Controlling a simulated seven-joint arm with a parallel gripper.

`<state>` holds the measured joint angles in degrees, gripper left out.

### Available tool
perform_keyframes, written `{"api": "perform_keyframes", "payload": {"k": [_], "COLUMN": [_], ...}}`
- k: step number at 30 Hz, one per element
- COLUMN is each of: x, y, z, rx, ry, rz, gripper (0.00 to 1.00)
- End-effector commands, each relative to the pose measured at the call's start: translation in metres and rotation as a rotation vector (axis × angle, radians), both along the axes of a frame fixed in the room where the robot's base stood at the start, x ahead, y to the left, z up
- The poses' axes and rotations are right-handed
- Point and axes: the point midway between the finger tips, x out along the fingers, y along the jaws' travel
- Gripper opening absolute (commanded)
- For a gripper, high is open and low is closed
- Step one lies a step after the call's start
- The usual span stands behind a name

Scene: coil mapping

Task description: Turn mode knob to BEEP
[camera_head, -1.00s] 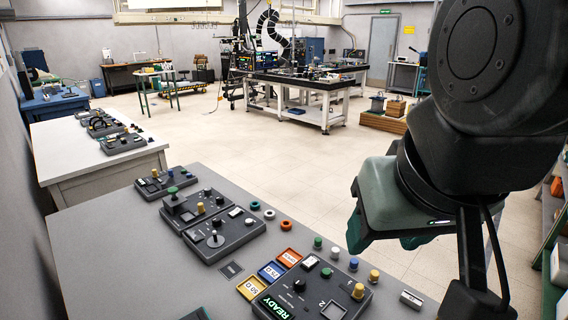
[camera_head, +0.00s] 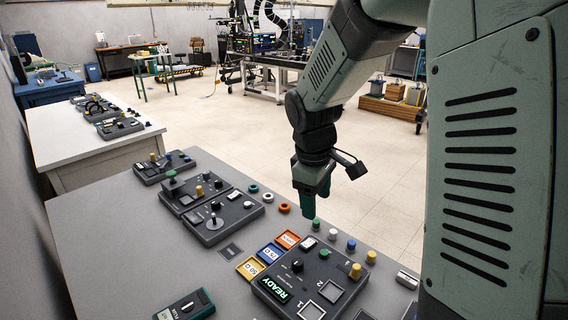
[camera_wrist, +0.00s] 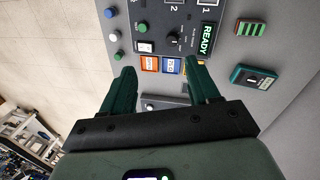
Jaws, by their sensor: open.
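The dark control box (camera_head: 340,267) with the lit green READY display (camera_head: 273,288) sits at the table's front right. A small black knob (camera_head: 297,265) stands on it near the display. In the wrist view the same knob (camera_wrist: 173,40) has small white lettering beside it, too small to read, so I cannot tell its setting. My gripper (camera_head: 309,207) hangs above the table's right edge, behind the box and clear of it. In the wrist view its two green fingers (camera_wrist: 162,90) are apart with nothing between them, and the knob lies beyond their tips.
Orange (camera_head: 286,239), blue (camera_head: 269,252) and yellow (camera_head: 251,268) trays lie left of the box. Green (camera_head: 315,224), white (camera_head: 332,234) and blue (camera_head: 351,244) pegs stand behind it. Other control boxes (camera_head: 222,218) fill the back left. A handheld meter (camera_head: 183,306) lies at the front.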

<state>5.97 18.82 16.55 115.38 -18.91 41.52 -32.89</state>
Motion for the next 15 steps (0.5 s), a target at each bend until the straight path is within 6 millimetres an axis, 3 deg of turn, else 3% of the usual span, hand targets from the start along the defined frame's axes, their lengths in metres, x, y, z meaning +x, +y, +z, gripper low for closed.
{"api": "perform_keyframes", "payload": {"k": [1, 6, 9, 15], "x": [0.011, 0.035, 0.041, 0.044], "y": [0.005, 0.021, 0.027, 0.032], "z": [-0.027, -0.093, -0.118, -0.14], "rx": [0.01, 0.047, 0.067, 0.084], "ry": [0.04, 0.113, 0.135, 0.149], "rz": [0.059, 0.229, 0.29, 0.333], "gripper": [0.6, 0.6, 0.6, 0.6]}}
